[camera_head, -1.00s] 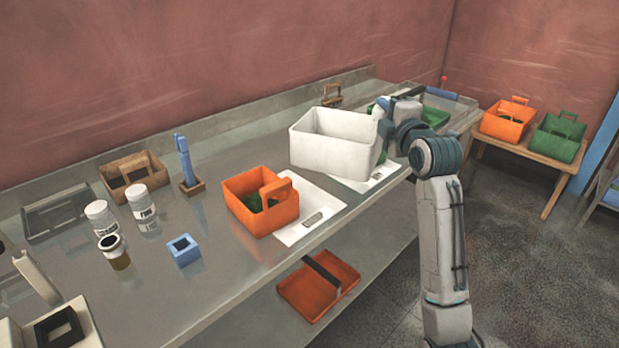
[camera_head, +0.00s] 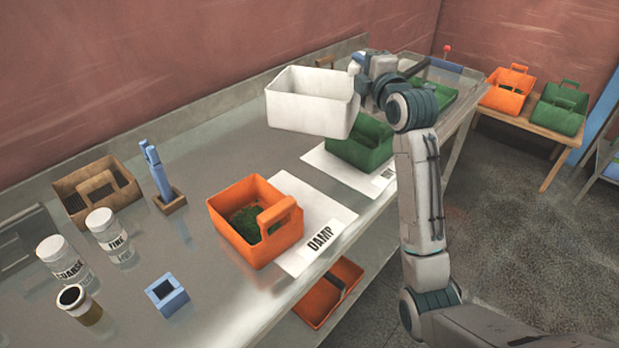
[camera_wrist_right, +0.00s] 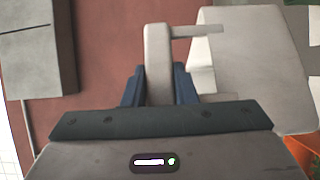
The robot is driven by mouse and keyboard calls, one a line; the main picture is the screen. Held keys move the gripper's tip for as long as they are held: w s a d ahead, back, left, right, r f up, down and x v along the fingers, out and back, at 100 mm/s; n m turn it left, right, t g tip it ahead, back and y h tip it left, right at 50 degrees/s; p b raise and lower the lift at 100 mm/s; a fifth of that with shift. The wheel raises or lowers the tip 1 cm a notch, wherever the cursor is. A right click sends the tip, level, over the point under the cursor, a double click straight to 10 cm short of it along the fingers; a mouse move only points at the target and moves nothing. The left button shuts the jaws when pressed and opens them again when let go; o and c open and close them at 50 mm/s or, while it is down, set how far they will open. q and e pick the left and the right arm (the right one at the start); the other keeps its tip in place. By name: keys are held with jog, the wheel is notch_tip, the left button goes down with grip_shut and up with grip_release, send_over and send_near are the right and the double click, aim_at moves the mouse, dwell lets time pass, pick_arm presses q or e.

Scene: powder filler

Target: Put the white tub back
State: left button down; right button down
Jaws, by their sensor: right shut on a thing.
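The white tub (camera_head: 310,104) hangs in the air above the metal bench in the head view, a little tilted, with its open top up. My right gripper (camera_head: 356,66) is at its far right side, and the jaws are mostly hidden there. In the right wrist view, my right gripper (camera_wrist_right: 160,85) is shut on a pale upright part, the tub's handle, with the tub's wall (camera_wrist_right: 250,60) to the right. My left gripper is not in view.
An orange tub (camera_head: 225,215) on a sheet marked DAMP and a green tub (camera_head: 372,158) on another sheet stand below. Jars marked COARSE (camera_head: 62,258) and FINE (camera_head: 108,230), a blue block (camera_head: 166,296) and a wooden caddy (camera_head: 75,195) are at left. The back middle bench is bare.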

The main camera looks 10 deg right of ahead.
jog(key=f, duration=0.2)
jog(key=w+f+b, duration=0.1)
jog(key=f, duration=0.1)
jog(key=shift+w+a+b, duration=0.1)
jog(key=shift+b, duration=0.2)
jog(key=b, duration=0.2)
send_over(353, 123)
jog(key=s, duration=0.1)
jog(key=f, duration=0.4)
jog(key=shift+s+f, duration=0.2)
jog(key=shift+f, duration=0.05)
jog(key=f, duration=0.1)
jog(key=f+b, duration=0.1)
jog(key=f, duration=0.1)
jog(key=w+f+b, duration=0.1)
jog(key=f, duration=0.1)
jog(key=shift+f, duration=0.2)
notch_tip(353, 123, down, 10)
jog(key=p, duration=0.2)
jog(key=shift+s+f, duration=0.15)
jog(key=c, duration=1.2)
grip_release()
jog(key=shift+o, duration=0.2)
